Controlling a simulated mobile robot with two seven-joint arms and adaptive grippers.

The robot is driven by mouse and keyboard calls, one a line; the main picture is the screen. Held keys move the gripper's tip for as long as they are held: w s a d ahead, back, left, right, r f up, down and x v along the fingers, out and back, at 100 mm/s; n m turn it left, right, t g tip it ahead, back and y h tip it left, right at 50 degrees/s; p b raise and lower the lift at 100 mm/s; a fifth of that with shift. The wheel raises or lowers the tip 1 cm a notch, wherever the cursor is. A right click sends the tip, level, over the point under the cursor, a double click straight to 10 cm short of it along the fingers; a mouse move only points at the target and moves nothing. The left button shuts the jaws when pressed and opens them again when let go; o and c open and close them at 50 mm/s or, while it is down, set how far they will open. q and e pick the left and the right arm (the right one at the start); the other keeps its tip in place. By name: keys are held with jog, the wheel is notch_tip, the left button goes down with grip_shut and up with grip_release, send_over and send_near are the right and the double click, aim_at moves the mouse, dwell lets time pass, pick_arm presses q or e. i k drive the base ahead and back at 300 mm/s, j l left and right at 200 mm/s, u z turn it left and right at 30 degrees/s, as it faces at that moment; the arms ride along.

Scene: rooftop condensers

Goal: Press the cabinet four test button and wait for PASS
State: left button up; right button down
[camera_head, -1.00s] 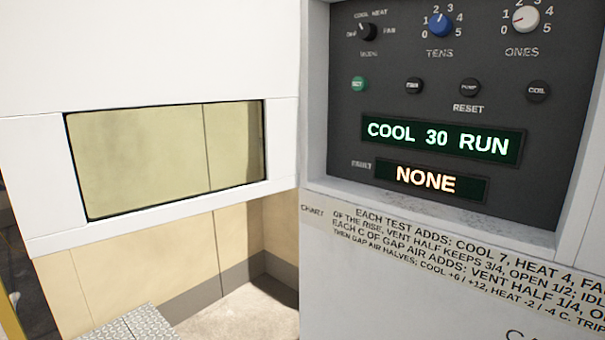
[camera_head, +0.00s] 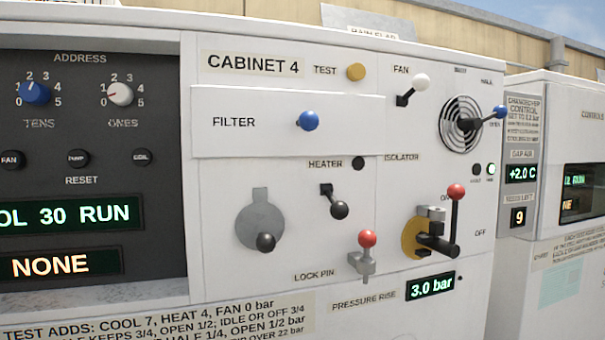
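The cabinet four panel (camera_head: 225,170) fills the middle of the head view, labelled "CABINET 4". Its test button (camera_head: 356,72) is a round yellow-orange knob right of the word TEST, near the top. The pressure rise display (camera_head: 430,286) reads 3.0 bar. At the left, the green display (camera_head: 70,213) shows the end of "COOL 30 RUN", and the display below it (camera_head: 55,264) reads NONE. No PASS text shows. Neither of my grippers is in view.
Levers and knobs stand out around the button: white fan lever (camera_head: 412,88), blue filter knob (camera_head: 308,120), vent lever (camera_head: 488,117), heater lever (camera_head: 335,202), red lock pin (camera_head: 367,242) and red-knobbed isolator (camera_head: 437,230).

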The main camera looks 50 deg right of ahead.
aim_at(355, 72)
jog(key=z, duration=1.35)
